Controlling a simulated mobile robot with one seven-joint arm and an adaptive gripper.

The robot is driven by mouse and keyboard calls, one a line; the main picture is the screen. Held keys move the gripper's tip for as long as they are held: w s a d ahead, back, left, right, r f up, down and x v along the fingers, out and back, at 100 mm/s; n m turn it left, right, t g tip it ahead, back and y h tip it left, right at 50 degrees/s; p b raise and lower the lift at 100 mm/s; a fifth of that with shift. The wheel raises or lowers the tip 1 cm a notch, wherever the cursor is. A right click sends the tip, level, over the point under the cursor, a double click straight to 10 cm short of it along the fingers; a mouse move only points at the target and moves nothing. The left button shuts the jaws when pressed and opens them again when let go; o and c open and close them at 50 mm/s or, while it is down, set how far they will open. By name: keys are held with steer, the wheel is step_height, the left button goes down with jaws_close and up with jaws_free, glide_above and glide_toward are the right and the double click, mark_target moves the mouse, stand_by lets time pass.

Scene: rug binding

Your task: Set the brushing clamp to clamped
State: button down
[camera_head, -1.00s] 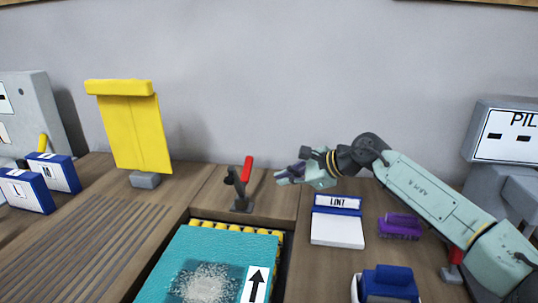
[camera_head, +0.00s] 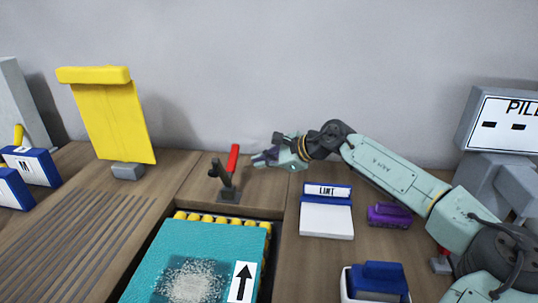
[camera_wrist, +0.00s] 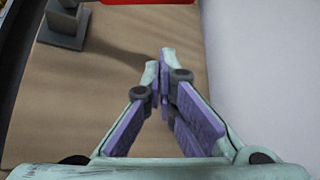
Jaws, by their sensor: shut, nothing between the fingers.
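The brushing clamp (camera_head: 226,184) stands on the wooden bench behind the teal rug piece, on a dark grey base, with its red handle (camera_head: 234,158) pointing up and tilted slightly right. My gripper (camera_head: 262,158) is just right of the red handle, pointing left toward it, with a small gap between them. In the wrist view my gripper (camera_wrist: 164,75) is shut and empty, fingertips together. The red handle (camera_wrist: 150,2) shows at the top edge there, and the grey base (camera_wrist: 62,28) at the upper left.
A teal rug piece (camera_head: 205,250) lies in a recessed bed with yellow rollers. A LINT tray (camera_head: 327,221), a purple brush (camera_head: 389,215) and a blue-and-white box (camera_head: 378,280) sit to the right. A yellow panel (camera_head: 112,120) stands at the left. Grey wall is behind.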

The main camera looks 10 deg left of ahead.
steer(key=p+x, duration=0.1)
steer(key=x, duration=0.1)
steer(key=p+x, duration=0.1)
steer(key=x, duration=0.2)
steer(key=shift+w+a+r, duration=0.1)
steer(key=shift+a+r, duration=0.1)
steer(key=shift+s+d+r+p, duration=0.1)
steer(key=shift+s+r+p, duration=0.4)
steer(key=shift+r, duration=0.25)
steer(key=shift+s+d+r+p, duration=0.1)
steer(key=shift+s+r+p, duration=0.4)
steer(key=shift+r, duration=0.2)
steer(key=shift+f+b, duration=0.1)
steer(key=shift+b, duration=0.55)
